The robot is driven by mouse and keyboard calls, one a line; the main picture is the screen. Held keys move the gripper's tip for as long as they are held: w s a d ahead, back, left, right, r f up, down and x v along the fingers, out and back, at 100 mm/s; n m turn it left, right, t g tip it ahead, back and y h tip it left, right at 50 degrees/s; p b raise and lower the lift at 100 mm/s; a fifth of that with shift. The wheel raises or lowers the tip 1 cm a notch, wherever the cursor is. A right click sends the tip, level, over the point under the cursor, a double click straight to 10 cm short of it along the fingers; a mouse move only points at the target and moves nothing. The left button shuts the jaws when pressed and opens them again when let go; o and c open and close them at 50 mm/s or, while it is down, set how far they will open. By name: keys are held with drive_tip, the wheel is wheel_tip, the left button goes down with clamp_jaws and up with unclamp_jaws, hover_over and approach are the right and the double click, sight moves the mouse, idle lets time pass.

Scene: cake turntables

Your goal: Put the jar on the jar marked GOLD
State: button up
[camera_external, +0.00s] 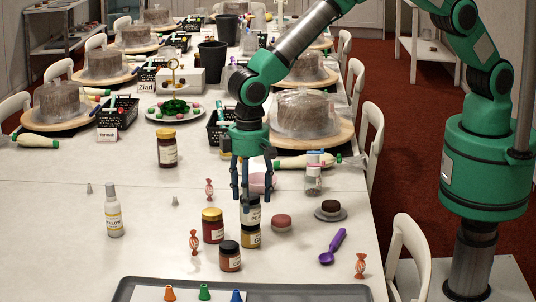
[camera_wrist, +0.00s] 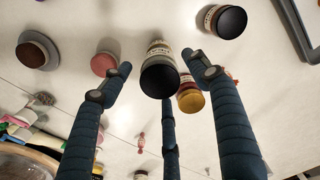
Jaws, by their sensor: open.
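A jar with a black lid (camera_external: 251,213) stands upright directly above a gold-coloured jar (camera_external: 250,238) and appears to rest on it. The writing on their labels is too small to read. My gripper (camera_external: 252,190) is above the pair, pointing down, with its fingers spread around the upper jar. In the wrist view the black lid (camera_wrist: 160,81) lies between the open fingers, with visible gaps beside it. The lower jar is mostly hidden there.
A red jar with a mustard lid (camera_external: 212,227) and another black-lidded jar (camera_external: 230,257) stand close left. A pink round item (camera_external: 281,222), a dark item on a saucer (camera_external: 330,209) and a purple scoop (camera_external: 333,246) lie right. A grey tray (camera_external: 330,292) is in front.

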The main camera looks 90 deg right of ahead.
wheel_tip(320, 180, up, 9)
drive_tip(key=shift+r+p, duration=0.1)
drive_tip(key=shift+p, duration=0.65)
idle(0.4)
drive_tip(key=shift+d+r, duration=0.1)
drive_tip(key=s+d+r+t, duration=0.1)
drive_tip(key=s+d+r, duration=0.6)
drive_tip(key=d+r, duration=0.5)
drive_tip(key=s+d+r+t, duration=0.1)
drive_tip(key=s+d+r, duration=0.5)
drive_tip(key=d+r, duration=0.6)
drive_tip(key=s+d+r+n+t, duration=0.1)
drive_tip(key=s+d+r, duration=0.3)
drive_tip(key=s, duration=0.3)
drive_tip(key=s+d+r+t, duration=0.1)
drive_tip(key=s+d+r, duration=0.3)
drive_tip(key=s, duration=0.3)
drive_tip(key=s+d+f, duration=0.1)
drive_tip(key=s+d, duration=0.2)
drive_tip(key=s, duration=0.5)
drive_tip(key=s+d+f+t, duration=0.1)
drive_tip(key=s+d, duration=0.3)
drive_tip(key=s, duration=0.5)
drive_tip(key=shift+t, duration=0.3)
drive_tip(key=shift+f, duration=0.1)
